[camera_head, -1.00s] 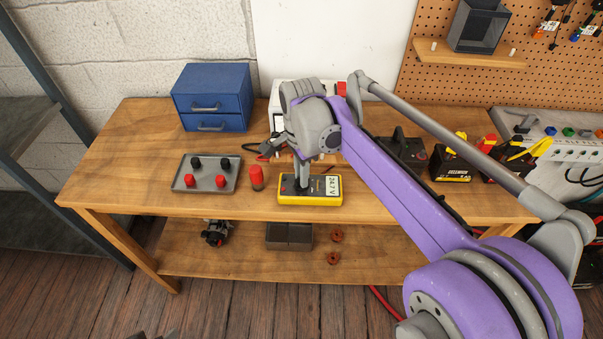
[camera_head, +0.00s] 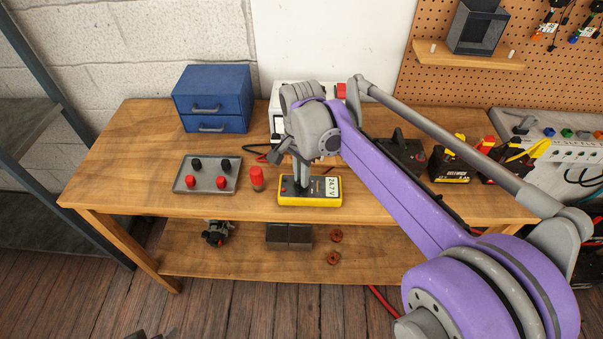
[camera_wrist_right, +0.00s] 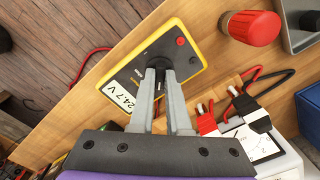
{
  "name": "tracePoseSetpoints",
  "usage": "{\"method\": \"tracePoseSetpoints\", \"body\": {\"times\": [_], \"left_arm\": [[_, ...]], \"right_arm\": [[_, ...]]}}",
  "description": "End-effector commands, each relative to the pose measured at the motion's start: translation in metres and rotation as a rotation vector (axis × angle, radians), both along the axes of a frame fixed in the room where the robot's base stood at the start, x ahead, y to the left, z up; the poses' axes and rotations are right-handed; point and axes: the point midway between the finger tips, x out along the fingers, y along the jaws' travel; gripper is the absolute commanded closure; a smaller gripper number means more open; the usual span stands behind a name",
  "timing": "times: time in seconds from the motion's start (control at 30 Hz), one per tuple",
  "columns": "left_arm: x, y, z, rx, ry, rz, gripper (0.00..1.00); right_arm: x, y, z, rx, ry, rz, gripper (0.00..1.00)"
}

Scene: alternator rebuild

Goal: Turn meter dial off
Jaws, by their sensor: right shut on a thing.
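The yellow meter (camera_head: 325,204) lies on the workbench near its front edge, with a dark face and a display reading 24.7 V. It also shows in the right wrist view (camera_wrist_right: 197,42). My right gripper (camera_head: 301,189) points down onto the meter face, left of the display. In the right wrist view its fingertips (camera_wrist_right: 160,64) are close together, shut on the dark meter dial (camera_wrist_right: 158,58), which they mostly hide. The dial's pointer setting cannot be seen.
A grey tray (camera_head: 207,184) with red and black caps and a red cylinder (camera_head: 257,178) stand left of the meter. A blue drawer box (camera_head: 211,96) is behind. Batteries (camera_head: 450,165) stand to the right. The bench's left front is clear.

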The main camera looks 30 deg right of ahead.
Motion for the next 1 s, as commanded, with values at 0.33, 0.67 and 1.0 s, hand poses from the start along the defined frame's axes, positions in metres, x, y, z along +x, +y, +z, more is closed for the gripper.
{"method": "tracePoseSetpoints", "body": {"times": [0.33,0.67,1.0], "left_arm": [[0.002,0.0,0.009,0.0,-0.003,0.0,0.33],[0.003,0.0,0.014,0.0,-0.005,0.0,0.33],[0.003,0.0,0.016,0.0,-0.006,0.0,0.33]], "right_arm": [[0.0,0.0,0.001,0.0,0.0,0.327,1.0],[0.0,0.0,0.001,0.0,0.0,0.592,1.0],[0.0,0.0,0.0,0.0,0.0,0.739,1.0]]}}
